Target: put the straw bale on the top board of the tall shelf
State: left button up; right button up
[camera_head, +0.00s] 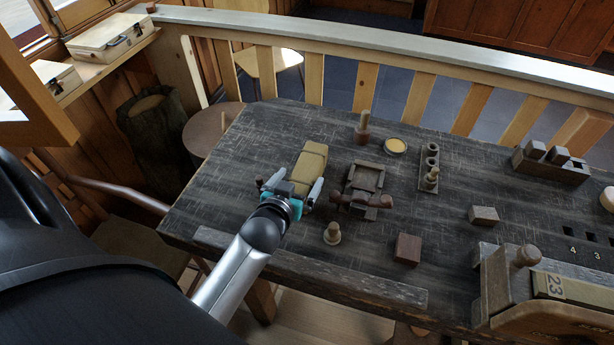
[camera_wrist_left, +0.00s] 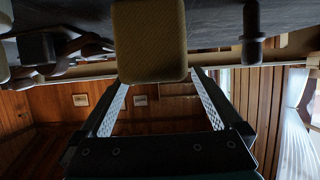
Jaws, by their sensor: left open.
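The straw bale (camera_head: 311,161) is a tan block with banded sides, lying on the dark worn table (camera_head: 225,175) near its left end. My left gripper (camera_head: 294,184) is open at the bale's near end, with one finger toward each side. In the left wrist view the bale (camera_wrist_left: 150,42) shows large at the fingertips, between the two finger lines; contact cannot be made out. My right gripper is not in view. I cannot identify the tall shelf or its top board for certain; a wooden frame (camera_head: 38,95) is cut off at the upper left.
A slatted railing (camera_head: 420,98) runs behind the table. Cream cases (camera_head: 108,37) sit on a ledge at the left.

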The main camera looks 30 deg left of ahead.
aim_at(305, 173)
pick_arm(q)
jog(key=shift+w+f, duration=0.15)
jog(key=shift+w, duration=0.4)
jog(key=shift+b+x, duration=0.55)
jog(key=shift+x, duration=1.55)
jog(key=shift+r, duration=0.25)
jog(key=shift+c, duration=0.2)
jog(key=c, duration=1.4)
jog(key=shift+w+d+r+p, duration=0.1)
jog(key=shift+r+p, duration=2.7)
jog(key=shift+r, duration=7.25)
jog(key=shift+c, duration=0.2)
